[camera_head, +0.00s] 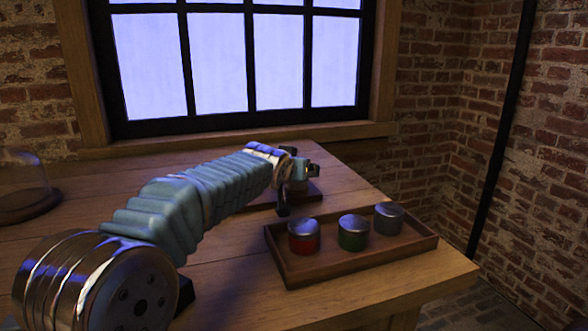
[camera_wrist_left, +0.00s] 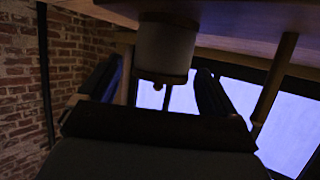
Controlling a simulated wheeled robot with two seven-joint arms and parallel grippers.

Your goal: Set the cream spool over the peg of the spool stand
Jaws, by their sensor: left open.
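The cream spool (camera_wrist_left: 165,48) shows in the left wrist view, which appears upside down, between my left gripper's two spread fingers (camera_wrist_left: 157,88). Gaps show on both sides of it. A small rounded knob (camera_wrist_left: 160,84) sticks out of its free end, seemingly the peg's tip. A dark brown piece borders its other end; I cannot tell whether it is the stand. In the head view my left gripper (camera_head: 299,188) is open over a dark, flat base (camera_head: 313,194), apparently the spool stand, and largely hides the spool. My right gripper is not in view.
A wooden tray (camera_head: 352,270) at the table's right front holds a red jar (camera_head: 304,240), a green jar (camera_head: 353,236) and a grey-blue jar (camera_head: 388,221). A glass dome (camera_head: 28,175) stands at the far left.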

